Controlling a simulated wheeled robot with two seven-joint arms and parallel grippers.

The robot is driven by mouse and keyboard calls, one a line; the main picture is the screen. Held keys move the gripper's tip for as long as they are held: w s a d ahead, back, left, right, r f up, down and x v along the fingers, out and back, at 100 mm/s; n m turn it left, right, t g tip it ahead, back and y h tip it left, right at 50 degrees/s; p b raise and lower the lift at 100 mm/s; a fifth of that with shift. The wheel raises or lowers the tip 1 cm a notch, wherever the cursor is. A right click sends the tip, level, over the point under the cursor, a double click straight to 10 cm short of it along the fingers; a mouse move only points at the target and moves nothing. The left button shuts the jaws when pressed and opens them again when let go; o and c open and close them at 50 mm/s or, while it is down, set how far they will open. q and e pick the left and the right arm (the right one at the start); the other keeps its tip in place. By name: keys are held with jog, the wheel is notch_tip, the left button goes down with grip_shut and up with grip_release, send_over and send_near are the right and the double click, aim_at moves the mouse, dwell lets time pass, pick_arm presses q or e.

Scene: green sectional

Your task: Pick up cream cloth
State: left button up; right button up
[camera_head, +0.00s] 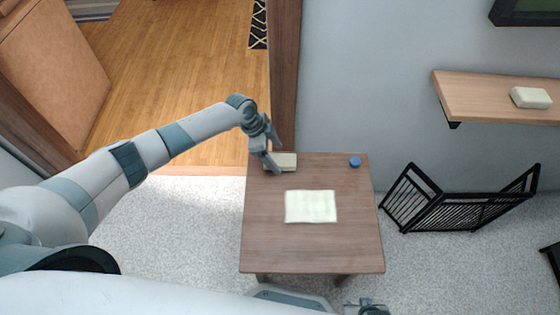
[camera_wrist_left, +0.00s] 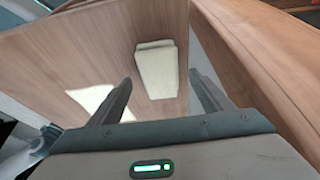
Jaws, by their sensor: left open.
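A flat cream cloth (camera_head: 310,206) lies on the middle of the brown wooden table (camera_head: 270,240). It also shows in the left wrist view (camera_wrist_left: 92,97), partly hidden behind a finger. A thicker cream block-like piece (camera_head: 287,161) lies near the table's far left edge; I cannot tell whether it is folded cloth. My left gripper (camera_head: 273,160) is open just above and beside that piece. In the left wrist view the thicker piece (camera_wrist_left: 157,72) shows between the open fingers (camera_wrist_left: 160,80), with nothing held. My right gripper (camera_head: 366,308) shows only in part at the bottom edge.
A small blue round object (camera_head: 355,162) sits at the table's far right corner. A wooden wall shelf (camera_head: 470,93) holds another cream block (camera_head: 530,97). A black folding rack (camera_head: 455,200) stands right of the table. A wooden door frame (camera_head: 284,75) rises behind the left gripper.

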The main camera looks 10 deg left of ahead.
pick_arm(q)
jog(key=shift+x, duration=1.05)
jog(key=c, duration=1.1)
